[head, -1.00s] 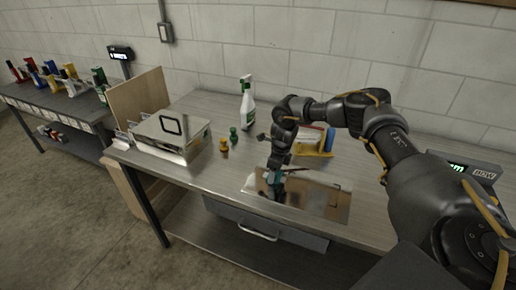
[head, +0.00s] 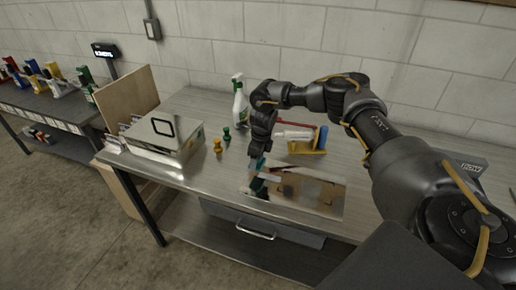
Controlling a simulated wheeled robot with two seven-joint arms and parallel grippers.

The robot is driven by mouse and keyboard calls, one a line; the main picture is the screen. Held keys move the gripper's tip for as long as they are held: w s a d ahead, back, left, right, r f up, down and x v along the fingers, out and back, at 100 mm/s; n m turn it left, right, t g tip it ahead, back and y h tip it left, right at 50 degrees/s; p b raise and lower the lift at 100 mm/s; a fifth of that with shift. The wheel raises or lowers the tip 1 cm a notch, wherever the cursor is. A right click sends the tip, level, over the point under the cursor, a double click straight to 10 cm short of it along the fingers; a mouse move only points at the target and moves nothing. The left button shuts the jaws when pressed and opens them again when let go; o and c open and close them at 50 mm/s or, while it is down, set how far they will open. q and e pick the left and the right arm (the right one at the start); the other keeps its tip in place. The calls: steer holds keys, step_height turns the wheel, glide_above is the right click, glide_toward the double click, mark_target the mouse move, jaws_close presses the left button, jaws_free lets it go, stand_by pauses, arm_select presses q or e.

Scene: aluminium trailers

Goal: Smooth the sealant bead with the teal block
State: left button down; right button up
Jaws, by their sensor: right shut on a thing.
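The teal block (head: 259,164) is in my right gripper (head: 258,160), which is shut on it at the left end of a shiny metal panel (head: 325,207). The panel lies flat on the metal workbench (head: 190,183) and mirrors what is above it. The block is small and partly hidden by the fingers; I cannot tell whether it touches the panel. The sealant bead is too small to make out. My left gripper is not in view.
A green and a yellow small piece (head: 217,146) stand left of the arm. A spray bottle (head: 240,105) and a yellow-blue holder with a white tube (head: 300,135) stand behind. A metal box (head: 163,139) sits at the left. The bench's front edge is close to the panel.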

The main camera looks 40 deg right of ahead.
steer(key=shift+w+r+p, duration=0.15)
steer(key=shift+r+p, duration=0.4)
steer(key=shift+r, duration=0.4)
steer(key=shift+d+r+p, duration=0.15)
steer(key=shift+r+p, duration=0.25)
steer(key=shift+r, duration=0.25)
